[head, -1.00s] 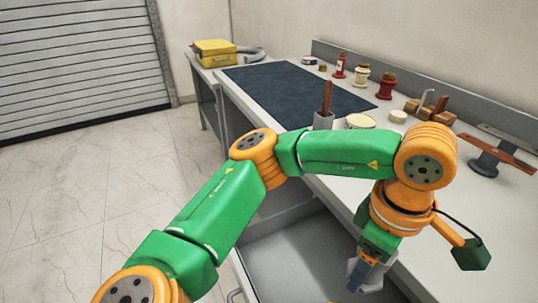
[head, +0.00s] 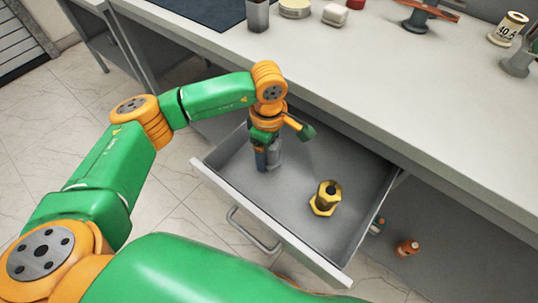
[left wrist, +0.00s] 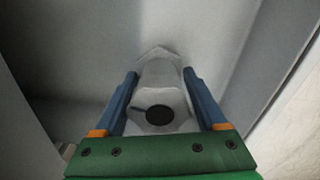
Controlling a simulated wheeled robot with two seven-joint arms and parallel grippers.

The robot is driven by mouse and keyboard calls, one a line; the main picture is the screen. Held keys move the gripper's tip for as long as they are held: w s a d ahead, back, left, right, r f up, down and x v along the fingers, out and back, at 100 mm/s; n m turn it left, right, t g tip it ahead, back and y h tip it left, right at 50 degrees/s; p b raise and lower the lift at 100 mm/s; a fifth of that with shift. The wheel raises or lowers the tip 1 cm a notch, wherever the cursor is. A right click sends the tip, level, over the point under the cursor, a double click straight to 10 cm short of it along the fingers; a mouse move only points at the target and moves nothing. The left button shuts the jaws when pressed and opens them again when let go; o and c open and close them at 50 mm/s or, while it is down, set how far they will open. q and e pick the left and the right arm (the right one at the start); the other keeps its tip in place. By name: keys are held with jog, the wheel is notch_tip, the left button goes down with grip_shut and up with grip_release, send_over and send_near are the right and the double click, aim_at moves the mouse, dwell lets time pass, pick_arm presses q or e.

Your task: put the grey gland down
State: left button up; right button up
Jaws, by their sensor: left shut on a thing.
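The grey gland (head: 274,153) is a pale grey fitting with a hex flange, held low inside the open drawer (head: 325,262). My left gripper (head: 266,162) points down into the left part of the drawer and is shut on it. In the left wrist view, the gland (left wrist: 160,84) sits between the two blue fingers (left wrist: 160,97), with a dark round opening facing the camera. I cannot tell whether its base touches the drawer floor. My right gripper is out of view.
A brass gland (head: 326,198) stands in the drawer to the right of my left gripper. The drawer floor between them is clear. The worktop (head: 350,75) edge lies behind the drawer. An orange bottle (head: 406,248) is below, right of the drawer.

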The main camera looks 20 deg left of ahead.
pick_arm(q)
notch_tip(320, 180, down, 2)
jog(key=shift+f, duration=0.2)
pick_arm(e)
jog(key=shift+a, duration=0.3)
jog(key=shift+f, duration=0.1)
pick_arm(q)
jog(key=shift+f+b, duration=0.2)
jog(key=shift+b, duration=0.1)
jog(key=o, duration=1.4)
jog(key=shift+r, duration=0.1)
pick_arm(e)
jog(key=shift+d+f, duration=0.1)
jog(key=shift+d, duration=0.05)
